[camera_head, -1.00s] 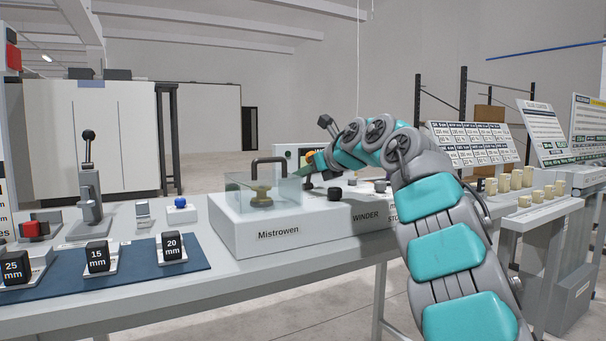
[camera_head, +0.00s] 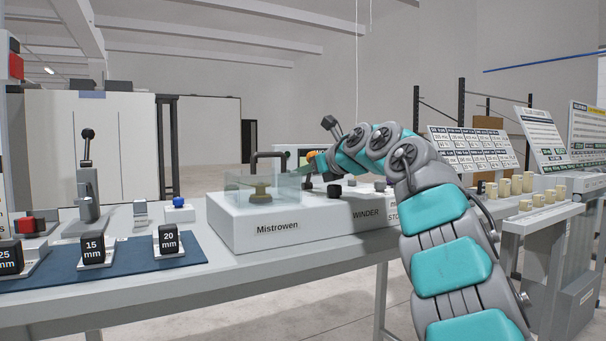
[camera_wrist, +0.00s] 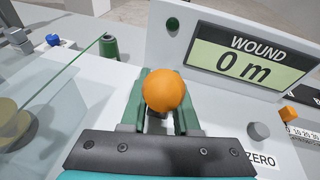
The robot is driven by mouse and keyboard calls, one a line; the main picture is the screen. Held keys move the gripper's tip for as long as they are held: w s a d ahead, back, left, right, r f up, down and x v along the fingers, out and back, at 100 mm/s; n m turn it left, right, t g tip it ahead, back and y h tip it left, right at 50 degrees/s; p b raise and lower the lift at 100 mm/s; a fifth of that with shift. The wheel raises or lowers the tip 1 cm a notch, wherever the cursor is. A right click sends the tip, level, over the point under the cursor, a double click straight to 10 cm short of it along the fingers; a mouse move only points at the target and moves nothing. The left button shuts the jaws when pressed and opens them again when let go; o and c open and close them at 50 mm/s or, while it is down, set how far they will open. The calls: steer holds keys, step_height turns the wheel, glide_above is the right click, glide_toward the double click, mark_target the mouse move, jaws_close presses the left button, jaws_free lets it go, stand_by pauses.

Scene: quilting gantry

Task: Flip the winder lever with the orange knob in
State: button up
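The winder lever's round orange knob (camera_wrist: 167,90) sits in the middle of the wrist view, in front of the display panel. My gripper (camera_wrist: 163,103) has a green finger on each side of the knob, which overlaps their inner edges. Whether the fingers press on it is hidden, and most of the lever's stem is hidden below the knob. In the head view, a small orange patch of the knob (camera_head: 311,154) shows at my gripper (camera_head: 308,163), above the white winder housing (camera_head: 315,232).
A "WOUND 0 m" display (camera_wrist: 245,64) stands behind the knob. A grey button (camera_wrist: 258,131) by the ZERO label and a small orange part (camera_wrist: 289,114) are at right. A clear guard (camera_wrist: 62,92) is close on the left. Black mm blocks (camera_head: 168,238) stand on a blue mat.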

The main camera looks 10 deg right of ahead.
steer(key=shift+o, duration=0.8)
steer(key=shift+s+d+b, duration=0.3)
steer(key=shift+s, duration=0.1)
steer(key=b+v, duration=0.1)
steer(key=v, duration=0.6)
steer(key=shift+a+r+b, duration=0.15)
steer(key=shift+b, duration=0.15)
